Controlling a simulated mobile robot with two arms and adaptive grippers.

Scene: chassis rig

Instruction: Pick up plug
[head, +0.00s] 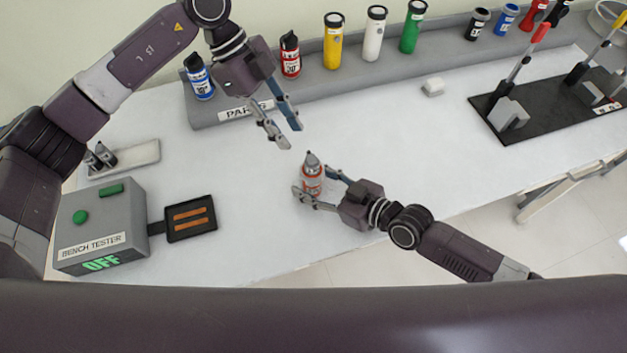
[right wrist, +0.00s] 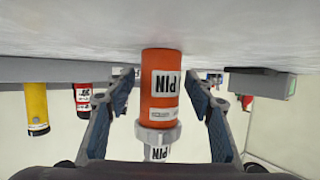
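An orange cylinder with a grey collar and tip (head: 312,177), which I take for the plug, stands upright on the white table. In the right wrist view it appears inverted (right wrist: 161,80), with a white label ending in "PIN". My right gripper (head: 313,182) has a finger on either side of it. The wrist view shows gaps between both fingers and the cylinder, so the gripper is open around it. My left gripper (head: 291,137) is open and empty, above the table in front of the parts rack.
The grey parts rack (head: 225,115) holds blue, red, yellow, white and green cylinders and several smaller ones. The bench tester (head: 100,220) reads OFF at left, beside a small tray (head: 140,158). A black board (head: 550,115) with clamps lies at right.

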